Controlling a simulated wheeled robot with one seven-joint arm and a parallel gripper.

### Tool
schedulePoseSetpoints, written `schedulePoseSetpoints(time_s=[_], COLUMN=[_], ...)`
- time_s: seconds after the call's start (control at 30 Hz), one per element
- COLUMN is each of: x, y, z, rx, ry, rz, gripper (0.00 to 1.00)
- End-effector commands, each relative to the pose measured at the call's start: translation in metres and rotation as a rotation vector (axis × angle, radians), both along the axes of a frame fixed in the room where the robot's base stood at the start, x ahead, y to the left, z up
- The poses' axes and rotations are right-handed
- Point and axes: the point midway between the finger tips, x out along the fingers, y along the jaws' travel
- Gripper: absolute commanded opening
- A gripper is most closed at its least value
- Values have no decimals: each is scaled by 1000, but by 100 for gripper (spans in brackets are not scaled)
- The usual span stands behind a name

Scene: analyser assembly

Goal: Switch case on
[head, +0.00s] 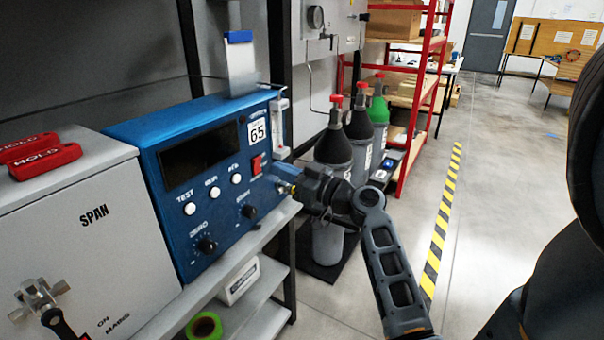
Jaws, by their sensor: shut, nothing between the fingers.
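The blue analyser case (140,135) stands on a shelf at the left. Its front has a dark, blank display (199,156), three white buttons marked TEST, RUN and a third label, two black knobs and a "65" label. A red switch (257,165) sits at the right of the front panel; its position is too small to tell. My gripper (284,180) is shut and empty, just right of and slightly below the red switch, close to the panel's right edge. I cannot tell whether it touches the panel. A small brass-coloured fitting shows beside the fingers.
A grey SPAN box (85,235) with a lever and red HOLD tags (45,163) stands left of the case. Gas cylinders (335,155) stand behind my gripper. A red shelf rack (425,85) is further back. The floor right of the striped tape (440,225) is clear.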

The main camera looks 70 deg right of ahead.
Motion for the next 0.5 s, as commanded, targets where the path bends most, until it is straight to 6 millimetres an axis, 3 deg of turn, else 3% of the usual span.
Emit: schedulePoseSetpoints(time_s=[0.2,0.5], x=[29,39], y=[-7,-9], z=[5,4], rx=[1,0], ry=[-1,1], rz=[1,0], gripper=[0,0])
